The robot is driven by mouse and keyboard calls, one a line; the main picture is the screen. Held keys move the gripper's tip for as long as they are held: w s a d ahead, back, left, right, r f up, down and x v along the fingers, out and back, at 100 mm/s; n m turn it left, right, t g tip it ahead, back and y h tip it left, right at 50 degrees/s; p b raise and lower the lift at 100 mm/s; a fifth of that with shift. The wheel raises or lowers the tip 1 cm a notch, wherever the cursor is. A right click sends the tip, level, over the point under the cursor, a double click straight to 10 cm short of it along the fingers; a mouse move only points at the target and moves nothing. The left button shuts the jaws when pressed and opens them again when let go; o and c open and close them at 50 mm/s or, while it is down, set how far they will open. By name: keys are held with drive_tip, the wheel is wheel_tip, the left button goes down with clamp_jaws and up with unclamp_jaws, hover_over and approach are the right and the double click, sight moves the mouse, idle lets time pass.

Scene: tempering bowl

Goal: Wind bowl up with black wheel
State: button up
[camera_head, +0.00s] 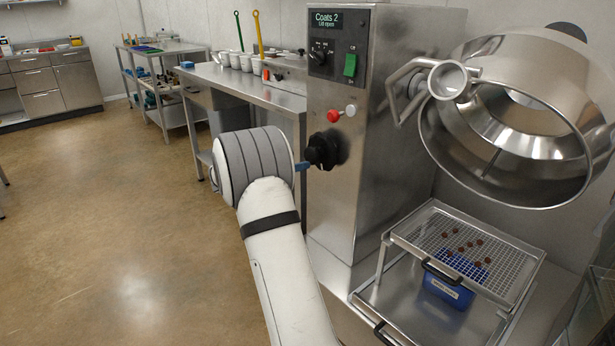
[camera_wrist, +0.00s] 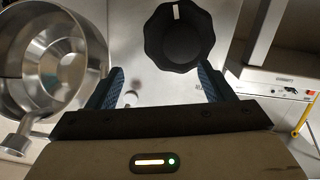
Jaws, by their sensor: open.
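The black wheel (camera_head: 322,150) is a lobed knob on the front of the steel machine column. It also shows in the wrist view (camera_wrist: 180,42), with a white mark near its top edge. The steel bowl (camera_head: 505,130) is to the right of the column, tilted with its wide mouth facing forward. In the wrist view the bowl (camera_wrist: 62,62) is at the left. My gripper (camera_wrist: 164,80) is open, its two blue-padded fingers spread wide, with the wheel ahead between and beyond the fingertips. In the head view my arm hides most of the gripper; a blue finger shows beside the wheel.
A red button (camera_head: 333,116), a green switch (camera_head: 350,65) and a display reading "Coats 2, Lid open" are above the wheel. A mesh tray (camera_head: 505,278) with several brown pieces sits below the bowl, over a blue box (camera_head: 449,290). The floor at left is clear.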

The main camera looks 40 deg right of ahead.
sight(309, 159)
drive_tip(key=shift+m+t+h, duration=0.5)
drive_tip(key=shift+h, duration=0.3)
drive_tip(key=w+d+f, duration=0.1)
drive_tip(key=d, duration=0.2)
drive_tip(key=w+d+b, duration=0.1)
drive_tip(key=d, duration=0.2)
drive_tip(key=w+d+f, duration=0.1)
drive_tip(key=d, duration=0.2)
drive_tip(key=shift+w+d+f+b, duration=0.25)
drive_tip(key=shift+w+f+b, duration=0.1)
drive_tip(key=shift+b, duration=0.05)
drive_tip(key=shift+c, duration=0.3)
drive_tip(key=c, duration=0.9)
